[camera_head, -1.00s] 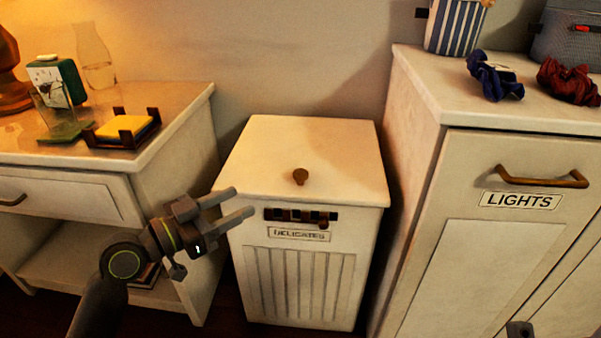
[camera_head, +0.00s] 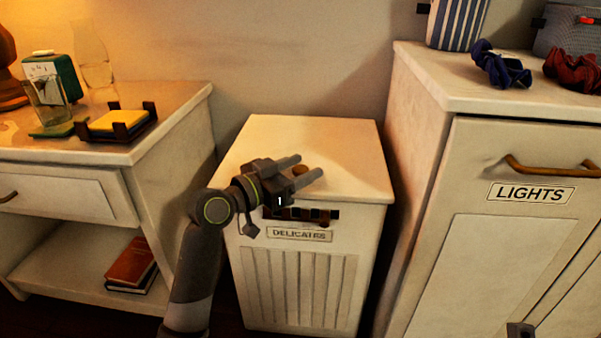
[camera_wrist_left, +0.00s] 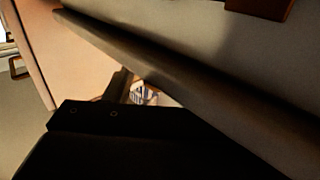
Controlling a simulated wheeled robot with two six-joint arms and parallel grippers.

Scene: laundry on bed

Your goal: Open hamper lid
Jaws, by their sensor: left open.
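The white hamper (camera_head: 290,280) with the DELICATES label (camera_head: 299,234) stands between the two cabinets. Its lid (camera_head: 350,150) lies flat and closed. A round brown knob (camera_head: 300,171) is on the lid near the front edge, partly hidden by my gripper. My left gripper (camera_head: 309,166) is open over the front of the lid, with its fingers pointing right. In the head view the knob shows between the fingers; I cannot tell whether they touch it. The left wrist view is dark and close, and the knob is not clear there.
A nightstand (camera_head: 180,120) at left holds a yellow pad in a brown holder (camera_head: 117,123), a glass and a green clock. The taller LIGHTS cabinet (camera_head: 420,90) stands close on the right with scrunchies on top. The wall is behind.

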